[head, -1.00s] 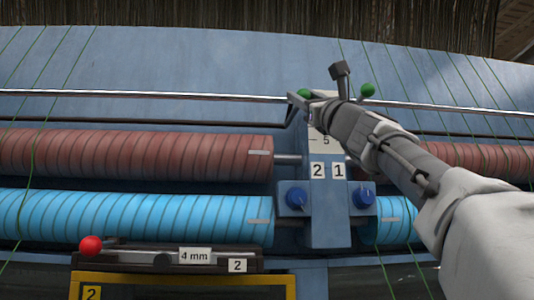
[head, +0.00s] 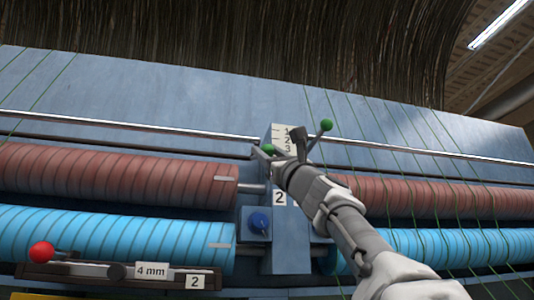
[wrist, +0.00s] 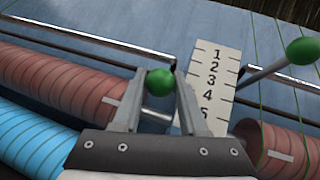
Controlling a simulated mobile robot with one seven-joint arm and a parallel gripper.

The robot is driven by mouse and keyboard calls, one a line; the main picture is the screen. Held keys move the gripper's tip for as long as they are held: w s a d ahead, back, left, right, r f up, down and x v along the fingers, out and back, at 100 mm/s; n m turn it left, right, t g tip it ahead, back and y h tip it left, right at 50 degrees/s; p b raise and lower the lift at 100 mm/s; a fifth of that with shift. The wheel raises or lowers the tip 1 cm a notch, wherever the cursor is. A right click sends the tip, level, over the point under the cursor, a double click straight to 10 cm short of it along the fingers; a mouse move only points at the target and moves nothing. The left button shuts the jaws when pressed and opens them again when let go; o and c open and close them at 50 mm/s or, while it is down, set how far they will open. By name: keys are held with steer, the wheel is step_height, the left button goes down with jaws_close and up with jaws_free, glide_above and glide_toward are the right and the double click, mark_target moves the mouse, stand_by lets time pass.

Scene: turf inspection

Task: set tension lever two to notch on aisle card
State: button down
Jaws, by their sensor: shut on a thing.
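A lever with a green knob (wrist: 160,82) stands left of the white scale plate (wrist: 212,85), which carries notches numbered 1 to 5. My gripper (wrist: 161,76) is shut on this knob, one finger on each side. In the head view the knob (head: 268,149) shows at the tip of my arm, above the white label 2 (head: 280,198). A second lever with a green knob (head: 326,125) stands right of the plate, apart from my gripper. The held lever's stem is mostly hidden, so its exact notch cannot be told. I see no aisle card.
Red rollers (head: 110,178) and blue rollers (head: 110,236) run along both sides of the blue post. A metal rail (head: 120,122) passes behind the levers. A blue knob (head: 259,222) and a red-balled gauge marked 4 mm (head: 150,270) sit lower down. Green threads cross the right.

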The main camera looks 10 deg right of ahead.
steer(key=shift+w+f, duration=0.2)
steer(key=shift+c, duration=2.3)
jaws_free()
steer(key=b+v, duration=1.3)
steer(key=v, duration=0.4)
steer(key=shift+s, duration=0.2)
steer(key=shift+f, duration=0.1)
